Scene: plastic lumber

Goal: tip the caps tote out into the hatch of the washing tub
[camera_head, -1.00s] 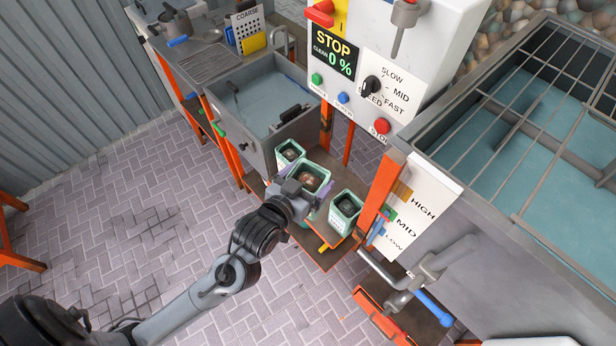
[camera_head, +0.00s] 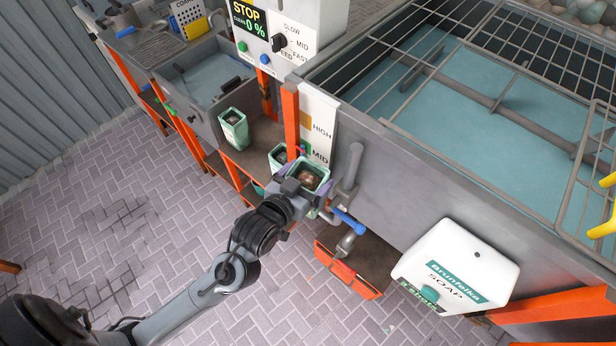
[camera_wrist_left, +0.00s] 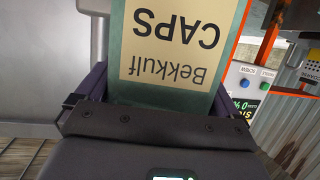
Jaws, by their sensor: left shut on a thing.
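My left gripper (camera_head: 300,192) is shut on the caps tote (camera_head: 324,178), a small green open-topped box with brownish contents. It holds the tote roughly upright in front of the tub's left end. In the left wrist view the tote's label (camera_wrist_left: 172,42) reads "Bekkulf CAPS" upside down, between the gripper's fingers. The washing tub (camera_head: 400,160) is a large grey basin at the right, with teal water under a wire grid (camera_head: 375,75). A wider gap in the grid (camera_head: 520,118) shows water; I cannot tell if this is the hatch. My right gripper is not in view.
Two other green totes stand on the low shelf, one at the left (camera_head: 233,130) and one partly hidden behind the held tote (camera_head: 278,155). A pipe with a blue-handled valve (camera_head: 347,222) and a soap box (camera_head: 455,268) jut from the tub's front. Paved floor is clear at left.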

